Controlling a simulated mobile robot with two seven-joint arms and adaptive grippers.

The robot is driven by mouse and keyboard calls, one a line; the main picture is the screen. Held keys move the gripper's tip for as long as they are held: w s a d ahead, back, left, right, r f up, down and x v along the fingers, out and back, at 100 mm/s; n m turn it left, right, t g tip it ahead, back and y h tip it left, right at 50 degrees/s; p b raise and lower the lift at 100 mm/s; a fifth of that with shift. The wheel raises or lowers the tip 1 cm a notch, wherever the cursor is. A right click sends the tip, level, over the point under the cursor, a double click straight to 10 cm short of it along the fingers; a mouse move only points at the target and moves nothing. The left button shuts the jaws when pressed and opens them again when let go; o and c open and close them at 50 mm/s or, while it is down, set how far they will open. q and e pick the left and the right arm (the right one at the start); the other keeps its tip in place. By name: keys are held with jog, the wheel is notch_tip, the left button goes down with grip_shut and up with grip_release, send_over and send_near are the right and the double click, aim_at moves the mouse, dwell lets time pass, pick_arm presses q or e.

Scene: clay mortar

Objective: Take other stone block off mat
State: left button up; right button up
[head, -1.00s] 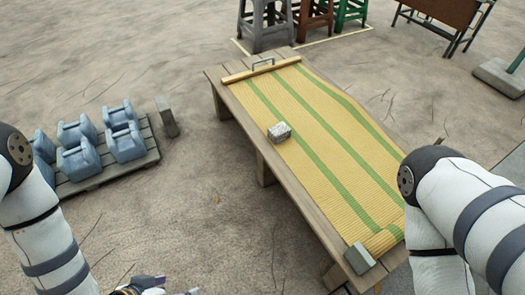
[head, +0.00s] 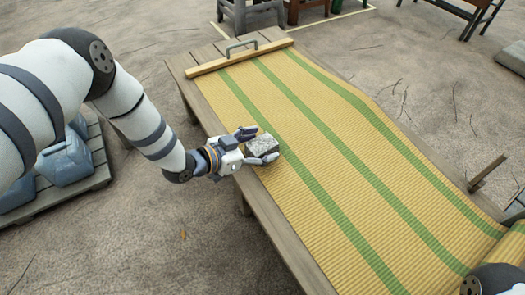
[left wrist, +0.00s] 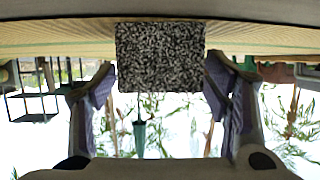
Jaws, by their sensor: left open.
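The grey speckled stone block (head: 263,147) sits on the yellow mat with green stripes (head: 330,165), near its left edge. My left gripper (head: 257,145) reaches it from the left, low over the mat, with one finger on the far side and one on the near side. It is open. In the left wrist view, which is upside down, the block (left wrist: 160,57) stands between the two fingers (left wrist: 160,90). Whether either finger touches it is hard to tell. My right gripper is out of view; only part of that arm shows at the bottom right.
Blue jugs (head: 67,160) stand on a pallet at left. Stools (head: 250,15) stand behind. The mat right of the block is clear.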

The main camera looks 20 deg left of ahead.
pick_arm(q)
jog(key=shift+w+d+f, duration=0.2)
jog(key=shift+w, duration=0.1)
jog(key=shift+r, duration=0.1)
jog(key=c, duration=1.6)
jog(key=shift+c, duration=0.2)
jog(key=shift+r, duration=0.15)
